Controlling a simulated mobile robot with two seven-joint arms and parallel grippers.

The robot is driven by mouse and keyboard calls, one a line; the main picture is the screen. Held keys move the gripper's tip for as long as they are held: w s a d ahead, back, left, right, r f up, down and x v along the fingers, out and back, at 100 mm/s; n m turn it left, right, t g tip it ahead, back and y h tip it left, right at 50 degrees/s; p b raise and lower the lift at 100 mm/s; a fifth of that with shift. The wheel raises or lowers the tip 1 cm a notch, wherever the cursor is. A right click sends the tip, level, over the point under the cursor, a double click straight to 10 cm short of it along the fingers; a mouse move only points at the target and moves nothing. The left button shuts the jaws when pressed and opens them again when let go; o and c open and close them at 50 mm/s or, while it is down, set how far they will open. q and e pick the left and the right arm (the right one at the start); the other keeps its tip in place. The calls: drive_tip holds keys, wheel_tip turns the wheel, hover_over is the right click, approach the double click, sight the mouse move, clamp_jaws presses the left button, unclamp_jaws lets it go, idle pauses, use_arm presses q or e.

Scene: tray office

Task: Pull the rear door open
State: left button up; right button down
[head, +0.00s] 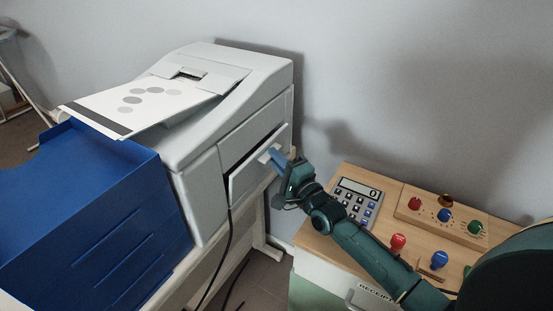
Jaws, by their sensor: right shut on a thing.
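The rear door (245,178) is a light panel on the side of the white printer (205,180). It stands a little open, with a dark gap along its upper edge. A small pale handle (264,157) sticks out from the door. My right gripper (275,158) comes in from the right and is shut on this handle; its fingertips partly cover the handle. My left gripper is not in view.
A blue tray unit (150,225) stands left of the printer. A printed sheet (140,103) lies on top. At right, a wooden-topped cabinet (345,250) carries a calculator (358,203) and a board with coloured knobs (440,214). A dark cable hangs below the door.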

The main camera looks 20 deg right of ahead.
idle(0.4)
